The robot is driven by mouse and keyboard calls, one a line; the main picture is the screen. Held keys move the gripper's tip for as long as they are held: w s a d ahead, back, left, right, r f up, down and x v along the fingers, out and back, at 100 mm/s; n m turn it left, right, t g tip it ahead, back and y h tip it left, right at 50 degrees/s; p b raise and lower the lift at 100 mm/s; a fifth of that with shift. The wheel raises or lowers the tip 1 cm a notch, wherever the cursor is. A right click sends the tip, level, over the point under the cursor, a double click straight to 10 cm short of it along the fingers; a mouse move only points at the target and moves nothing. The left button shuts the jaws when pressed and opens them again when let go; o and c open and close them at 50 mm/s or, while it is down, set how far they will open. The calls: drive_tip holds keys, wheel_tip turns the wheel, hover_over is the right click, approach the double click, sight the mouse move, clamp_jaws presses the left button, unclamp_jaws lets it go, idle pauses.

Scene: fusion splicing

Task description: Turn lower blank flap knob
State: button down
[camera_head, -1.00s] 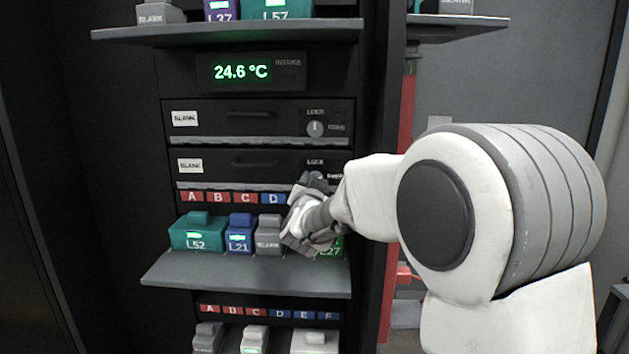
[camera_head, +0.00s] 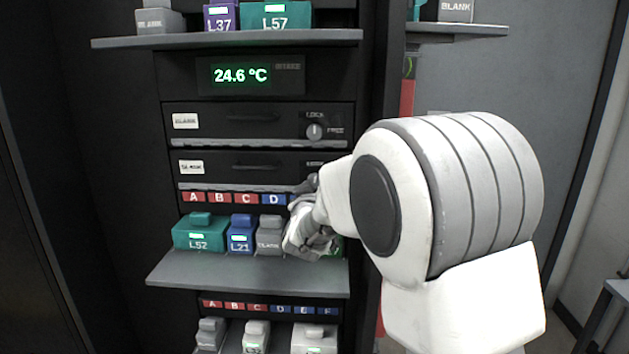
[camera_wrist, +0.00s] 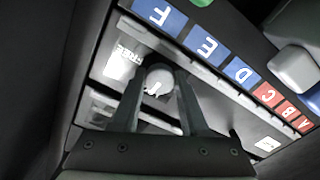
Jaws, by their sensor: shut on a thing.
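The lower BLANK flap (camera_head: 225,165) is a dark panel with a white label at its left, below a matching upper flap. Its knob is hidden behind my arm in the head view. In the wrist view, the round grey lower flap knob (camera_wrist: 158,78) with a white pointer mark sits between my two fingers, beside the FREE lettering. My gripper (camera_wrist: 160,85) is shut on it. In the head view my gripper (camera_head: 312,188) is at the right end of the lower flap, its fingertips mostly hidden.
The upper flap's knob (camera_head: 314,132) is just above. Below is a grey shelf (camera_head: 245,275) with a teal L52 box (camera_head: 200,236), a blue L21 box (camera_head: 240,238) and a grey BLANK box (camera_head: 269,240) close to my wrist. Coloured letter tags (camera_head: 220,198) run above them.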

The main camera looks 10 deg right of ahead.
drive_tip(key=shift+r+n, duration=0.1)
drive_tip(key=shift+n, duration=0.5)
drive_tip(key=shift+c, duration=2.1)
unclamp_jaws()
drive_tip(key=s+a, duration=0.2)
drive_tip(key=s, duration=1.5)
drive_tip(key=shift+a+b, duration=0.35)
drive_tip(key=shift+a, duration=0.05)
drive_tip(key=shift+s, duration=0.1)
